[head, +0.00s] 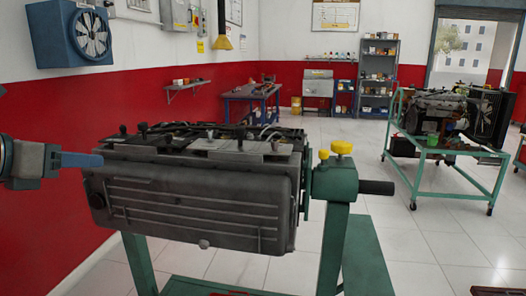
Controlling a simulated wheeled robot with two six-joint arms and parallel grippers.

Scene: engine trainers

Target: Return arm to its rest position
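My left gripper (90,160) comes in from the left edge, with its blue finger pointing right. It is level with the upper left end of the grey engine (195,205). In this view the fingertip overlaps the engine's end; I cannot tell whether they touch. The fingers show edge-on as one blue shape, so any gap between them is hidden. I see nothing held. The engine is mounted on a green stand (337,185) with yellow knobs and a dark handle at its right. My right gripper is not in view.
A second engine on a green wheeled stand (452,152) is at the right. A blue workbench (252,95) and grey shelves (378,80) stand at the back. A blue fan (85,38) hangs on the left wall. Tiled floor (330,138) is clear between the stands and the back.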

